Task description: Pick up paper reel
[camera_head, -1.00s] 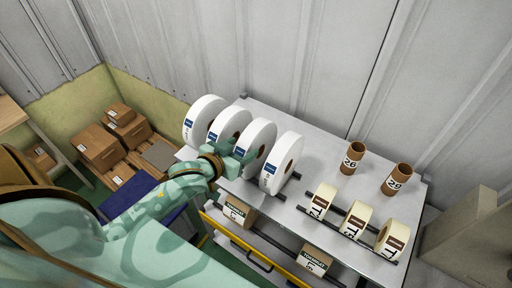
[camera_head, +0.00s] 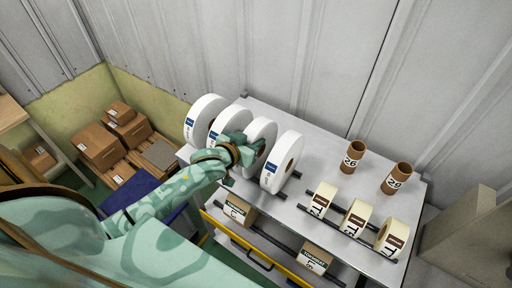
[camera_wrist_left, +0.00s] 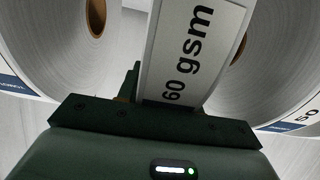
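Several large white paper reels stand upright in a row on the grey table in the head view. My left gripper (camera_head: 250,152) is at the front rim of the third reel from the left (camera_head: 265,132). In the left wrist view, that reel's rim, labelled "60 gsm" (camera_wrist_left: 190,45), lies right in front of the palm. One dark finger (camera_wrist_left: 131,82) shows close along its left side. The other finger is hidden, so I cannot tell whether the grip is closed. My right gripper is not in view.
Neighbouring reels (camera_head: 204,116) (camera_head: 285,158) stand close on both sides. Small cream rolls (camera_head: 357,217) and brown tubes (camera_head: 352,158) are to the right. Boxes (camera_head: 238,209) sit below the table's front edge, near a yellow rail (camera_head: 250,252). A grey wall is behind.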

